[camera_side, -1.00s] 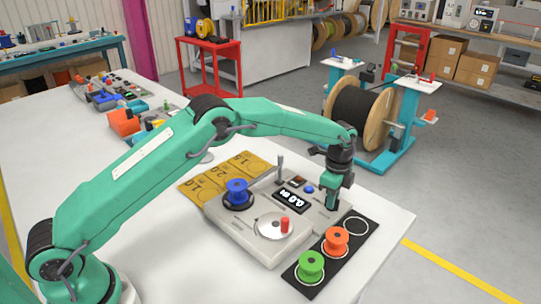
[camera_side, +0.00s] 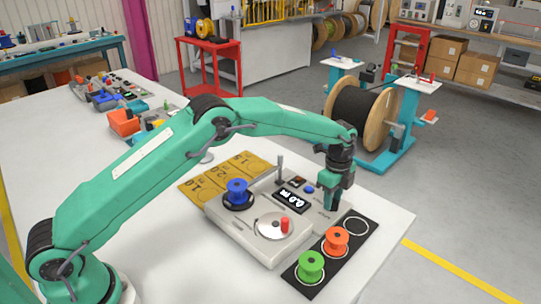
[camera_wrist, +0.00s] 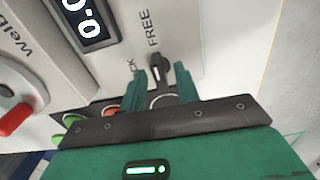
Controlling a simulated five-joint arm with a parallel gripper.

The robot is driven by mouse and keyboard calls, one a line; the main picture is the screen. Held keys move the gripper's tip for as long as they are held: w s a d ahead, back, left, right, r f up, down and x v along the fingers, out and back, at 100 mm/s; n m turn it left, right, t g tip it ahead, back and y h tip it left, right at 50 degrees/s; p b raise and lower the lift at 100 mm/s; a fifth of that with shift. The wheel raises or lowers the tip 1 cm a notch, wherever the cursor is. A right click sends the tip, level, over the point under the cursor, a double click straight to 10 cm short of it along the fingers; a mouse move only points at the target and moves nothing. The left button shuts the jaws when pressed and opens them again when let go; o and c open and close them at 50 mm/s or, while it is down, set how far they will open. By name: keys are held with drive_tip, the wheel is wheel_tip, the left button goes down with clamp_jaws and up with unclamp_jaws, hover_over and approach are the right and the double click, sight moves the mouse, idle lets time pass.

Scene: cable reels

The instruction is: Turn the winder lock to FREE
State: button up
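The winder (camera_side: 255,238) is a pale grey box with a display, and a blue reel (camera_side: 237,190) sits on it. In the side view my gripper (camera_side: 333,205) points down over its right end, hiding the lock there. In the wrist view the winder lock (camera_wrist: 158,68) is a small dark lever beside the word FREE (camera_wrist: 152,28); the LOCK label is partly hidden by a finger. My gripper (camera_wrist: 160,78) has its two green fingers apart, one on either side of the lever. I cannot tell whether either touches it.
A black mat (camera_side: 316,268) lies along the winder's right side, with a green reel (camera_side: 311,266), an orange reel (camera_side: 336,240) and an empty ring. A crank disc with a red knob (camera_side: 285,224) is on the winder top. A yellow board (camera_side: 197,188) lies behind.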

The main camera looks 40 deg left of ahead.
drive_tip(key=shift+r, duration=3.5)
